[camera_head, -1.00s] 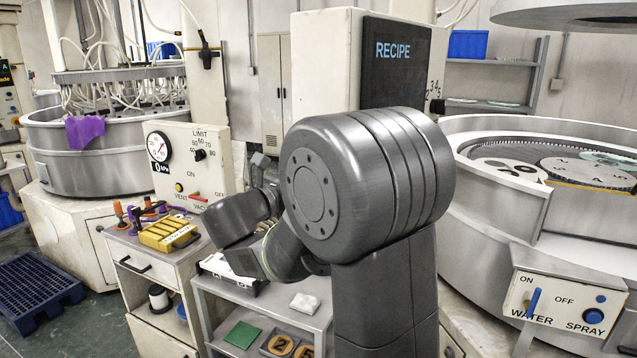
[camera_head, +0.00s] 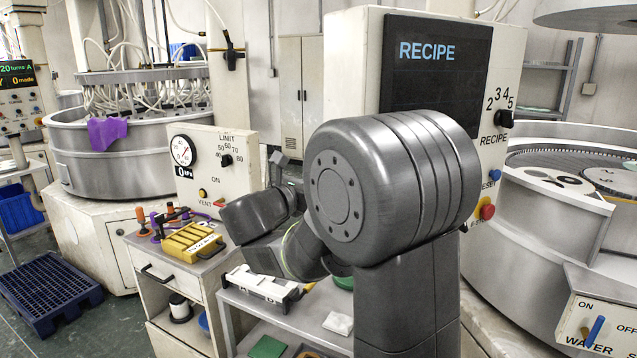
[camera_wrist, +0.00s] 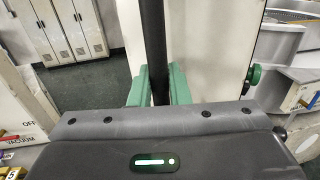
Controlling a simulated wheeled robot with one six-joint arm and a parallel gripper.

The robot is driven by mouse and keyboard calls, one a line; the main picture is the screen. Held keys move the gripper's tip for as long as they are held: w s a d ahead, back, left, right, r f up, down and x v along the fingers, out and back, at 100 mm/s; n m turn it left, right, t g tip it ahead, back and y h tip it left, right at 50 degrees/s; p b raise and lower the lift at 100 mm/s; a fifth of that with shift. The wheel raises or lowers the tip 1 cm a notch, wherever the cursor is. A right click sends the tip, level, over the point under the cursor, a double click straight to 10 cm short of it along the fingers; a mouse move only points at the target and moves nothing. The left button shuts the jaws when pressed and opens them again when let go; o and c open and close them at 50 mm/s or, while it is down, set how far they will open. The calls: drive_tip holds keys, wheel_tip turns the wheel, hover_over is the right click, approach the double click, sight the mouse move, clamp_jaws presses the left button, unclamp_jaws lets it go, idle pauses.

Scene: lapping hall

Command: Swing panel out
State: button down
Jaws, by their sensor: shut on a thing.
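The RECIPE panel (camera_head: 350,80) is a white upright box with a dark screen (camera_head: 437,62), a numbered knob, and blue and red buttons on its front. Its front is turned partly toward the head camera. In the wrist view, my gripper's (camera_wrist: 159,84) green fingers are closed on both sides of a black upright bar (camera_wrist: 153,35). A white face (camera_wrist: 210,50), apparently the panel's side, stands right behind the bar. In the head view my arm hides the fingers and the panel's lower part.
A lapping machine (camera_head: 555,235) stands close at right, with a WATER control box (camera_head: 600,308). A gauge box (camera_head: 225,150) and a cart with a yellow block (camera_head: 190,242) stand left. A low shelf (camera_head: 280,318) is below my arm. A blue pallet (camera_head: 50,290) lies on the floor.

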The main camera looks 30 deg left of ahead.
drive_tip(key=shift+a+r, duration=0.15)
drive_tip(key=shift+r, duration=0.05)
drive_tip(key=c, duration=1.7)
unclamp_jaws()
drive_tip(key=shift+o, duration=1.3)
drive_tip(key=shift+w+a+f, duration=0.2)
drive_tip(key=shift+w+a, duration=0.05)
drive_tip(key=shift+w, duration=0.05)
drive_tip(key=shift+s+d, duration=0.1)
drive_tip(key=shift+d, duration=0.05)
drive_tip(key=shift+s, duration=0.1)
drive_tip(key=s+a+b, duration=0.1)
drive_tip(key=s+b, duration=0.1)
drive_tip(key=s, duration=1.1)
drive_tip(key=shift+s+a+b, duration=0.25)
drive_tip(key=shift+a+b, duration=0.1)
drive_tip(key=shift+b, duration=0.05)
drive_tip(key=w+p, duration=0.1)
drive_tip(key=w, duration=0.3)
drive_tip(key=w+d+p, duration=0.1)
drive_tip(key=w, duration=0.8)
drive_tip(key=shift+w+d+p, duration=0.35)
drive_tip(key=shift+d+p, duration=0.05)
